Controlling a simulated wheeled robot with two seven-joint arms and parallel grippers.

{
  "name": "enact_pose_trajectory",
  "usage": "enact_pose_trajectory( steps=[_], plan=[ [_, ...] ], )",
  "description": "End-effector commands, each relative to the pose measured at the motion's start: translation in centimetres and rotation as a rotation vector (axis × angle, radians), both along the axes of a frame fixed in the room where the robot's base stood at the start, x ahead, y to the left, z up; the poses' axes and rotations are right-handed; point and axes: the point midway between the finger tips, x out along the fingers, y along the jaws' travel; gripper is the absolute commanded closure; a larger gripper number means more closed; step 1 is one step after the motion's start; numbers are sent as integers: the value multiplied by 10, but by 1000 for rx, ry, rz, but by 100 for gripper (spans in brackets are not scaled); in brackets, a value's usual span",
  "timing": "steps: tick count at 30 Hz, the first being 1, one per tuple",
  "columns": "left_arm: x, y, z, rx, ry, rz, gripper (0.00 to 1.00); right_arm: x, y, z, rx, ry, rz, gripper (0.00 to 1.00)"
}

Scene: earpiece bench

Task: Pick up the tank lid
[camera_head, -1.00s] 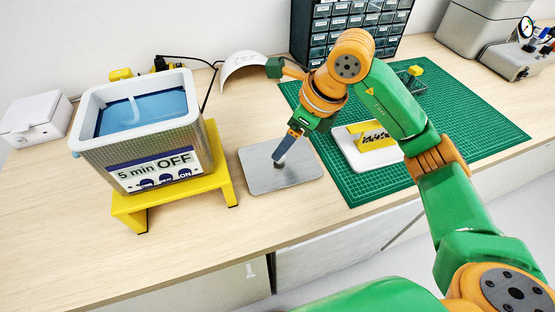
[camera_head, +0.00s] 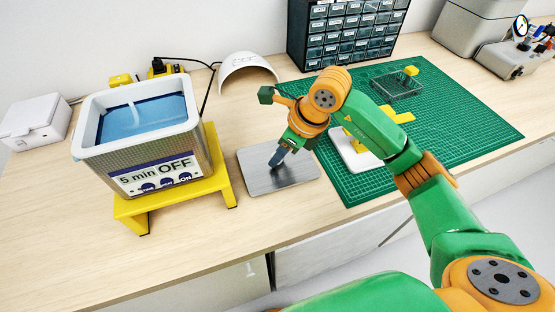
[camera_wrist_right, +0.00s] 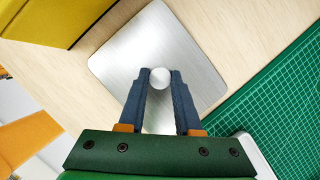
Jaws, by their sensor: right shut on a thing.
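The tank lid (camera_head: 292,178) is a flat grey metal plate with rounded corners, lying on the wooden bench right of the tank; it also shows in the right wrist view (camera_wrist_right: 190,50). Its round knob (camera_wrist_right: 160,77) sits between the fingertips of my right gripper (camera_wrist_right: 160,78), which is shut on it. In the head view my right gripper (camera_head: 278,158) reaches down to the plate's middle and hides the knob. The lid looks flat on the bench. The open tank (camera_head: 140,135) holds blue liquid and its display reads "5 min OFF". My left gripper is not in view.
The tank stands on a yellow stand (camera_head: 222,180). A green cutting mat (camera_head: 480,125) lies right of the lid, with a white board (camera_head: 345,150) and a clear box (camera_head: 398,86). A drawer cabinet (camera_head: 310,50) and a white curved cover (camera_head: 246,68) are behind. Bare bench lies in front.

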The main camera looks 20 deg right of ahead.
Motion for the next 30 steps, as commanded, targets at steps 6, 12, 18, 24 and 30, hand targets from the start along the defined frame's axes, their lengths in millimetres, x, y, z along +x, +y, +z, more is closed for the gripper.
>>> enact_pose_trajectory(
  steps=[6,12,18,24,30],
  plan=[
    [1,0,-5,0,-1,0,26,1,0,6,2,-4,1,100],
    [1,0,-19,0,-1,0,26,-12,-1,45,1,-10,3,100],
    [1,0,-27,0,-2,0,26,-61,-5,96,-4,-12,2,100],
    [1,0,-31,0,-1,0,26,-116,-8,120,-4,-10,-1,100],
    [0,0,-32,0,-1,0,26,-138,-9,130,0,-3,-1,100]
  ],
)
